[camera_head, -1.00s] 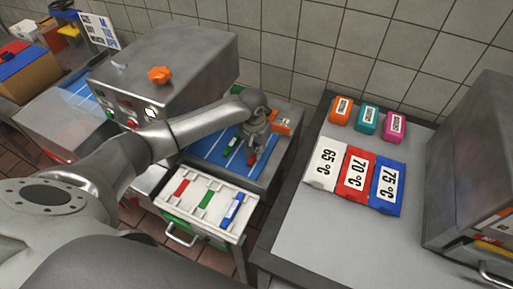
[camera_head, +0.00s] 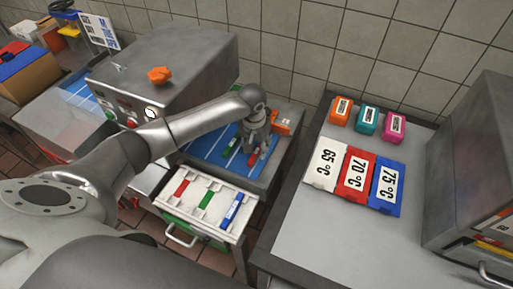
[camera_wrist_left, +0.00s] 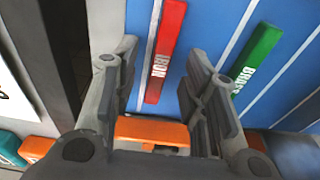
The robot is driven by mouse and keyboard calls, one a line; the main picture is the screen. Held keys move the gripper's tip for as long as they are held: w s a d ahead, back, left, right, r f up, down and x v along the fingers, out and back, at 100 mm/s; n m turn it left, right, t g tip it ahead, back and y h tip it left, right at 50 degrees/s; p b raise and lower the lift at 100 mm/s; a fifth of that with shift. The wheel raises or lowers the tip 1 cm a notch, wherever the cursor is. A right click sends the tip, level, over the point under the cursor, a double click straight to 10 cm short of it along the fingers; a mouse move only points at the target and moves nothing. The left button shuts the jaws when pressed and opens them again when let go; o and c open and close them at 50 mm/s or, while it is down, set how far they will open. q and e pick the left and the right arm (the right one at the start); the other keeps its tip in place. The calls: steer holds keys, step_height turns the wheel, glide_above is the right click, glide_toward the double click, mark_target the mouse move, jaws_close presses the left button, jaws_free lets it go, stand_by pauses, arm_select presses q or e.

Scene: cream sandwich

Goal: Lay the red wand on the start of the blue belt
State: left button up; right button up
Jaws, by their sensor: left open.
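The red wand (camera_head: 252,159), marked IRON in the left wrist view (camera_wrist_left: 165,45), lies on the blue striped belt (camera_head: 203,147). My left gripper (camera_head: 260,149) is over the belt's right part, at the red wand. In the left wrist view its open fingers (camera_wrist_left: 162,60) stand to either side of the red wand, with gaps on both sides. A green wand (camera_head: 231,145), marked BRASS in the left wrist view (camera_wrist_left: 259,58), lies beside it on the belt. My right gripper is not seen.
An orange block (camera_head: 283,121) stands at the belt's far right corner. An open white drawer (camera_head: 190,210) with red, green and blue strips is in front. Temperature packets (camera_head: 356,172) and small coloured blocks (camera_head: 367,117) lie on the right counter. A grey machine (camera_head: 190,65) stands left of the belt.

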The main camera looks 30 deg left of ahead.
arm_select(q)
step_height(320, 180, up, 11)
steer(key=s, duration=0.1)
steer(key=shift+s+f, duration=0.2)
steer(key=shift+s+f, duration=0.1)
stand_by(0.4)
